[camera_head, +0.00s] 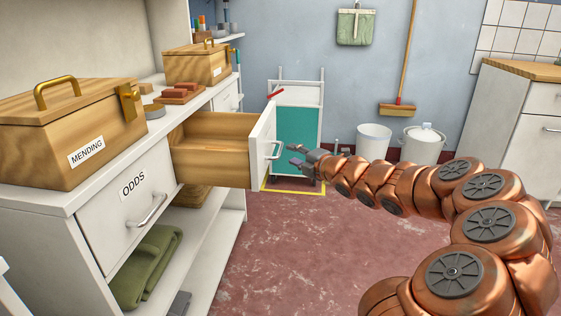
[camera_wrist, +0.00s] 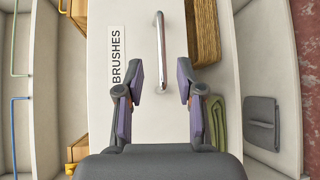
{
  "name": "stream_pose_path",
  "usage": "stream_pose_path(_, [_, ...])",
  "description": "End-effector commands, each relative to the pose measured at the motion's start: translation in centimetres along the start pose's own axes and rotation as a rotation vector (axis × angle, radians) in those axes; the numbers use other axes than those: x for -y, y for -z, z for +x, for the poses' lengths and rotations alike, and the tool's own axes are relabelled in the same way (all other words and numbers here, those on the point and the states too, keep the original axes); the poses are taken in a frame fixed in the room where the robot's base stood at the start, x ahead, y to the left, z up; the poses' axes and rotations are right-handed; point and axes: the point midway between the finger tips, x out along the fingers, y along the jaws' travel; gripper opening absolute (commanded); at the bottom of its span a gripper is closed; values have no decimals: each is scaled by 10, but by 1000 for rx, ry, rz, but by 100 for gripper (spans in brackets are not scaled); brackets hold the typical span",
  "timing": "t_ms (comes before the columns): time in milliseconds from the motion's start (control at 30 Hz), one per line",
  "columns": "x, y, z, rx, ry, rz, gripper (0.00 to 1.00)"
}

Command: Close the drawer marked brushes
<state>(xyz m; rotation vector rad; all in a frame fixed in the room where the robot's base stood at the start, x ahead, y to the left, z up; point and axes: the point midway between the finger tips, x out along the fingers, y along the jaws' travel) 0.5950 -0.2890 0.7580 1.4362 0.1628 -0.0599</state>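The drawer marked BRUSHES stands pulled out of the white counter, its empty-looking wooden box (camera_head: 213,135) showing in the head view. Its white front (camera_head: 262,155) faces right toward my gripper. In the wrist view the front (camera_wrist: 210,110) carries the BRUSHES label (camera_wrist: 117,55) and a metal bar handle (camera_wrist: 160,50). The handle (camera_head: 275,150) also shows edge-on in the head view. My gripper (camera_head: 294,155) is open and empty, a short gap from the front. In the wrist view its fingers (camera_wrist: 161,80) are spread to either side of the handle's line.
A closed drawer marked ODDS (camera_head: 125,205) is nearer in the same counter. Wooden boxes, one marked MENDING (camera_head: 75,140), stand on top. A folded green cloth (camera_head: 147,265) lies on the shelf below. White buckets (camera_head: 374,141) stand at the back. The red floor (camera_head: 300,245) is clear.

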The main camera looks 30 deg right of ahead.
Motion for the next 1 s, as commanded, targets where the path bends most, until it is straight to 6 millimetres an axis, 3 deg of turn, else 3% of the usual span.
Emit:
stream_pose_path(233, [3, -2, 8, -4, -12, -16, 37])
stream_pose_path(1000, [2, -2, 74, -3, -11, -15, 37])
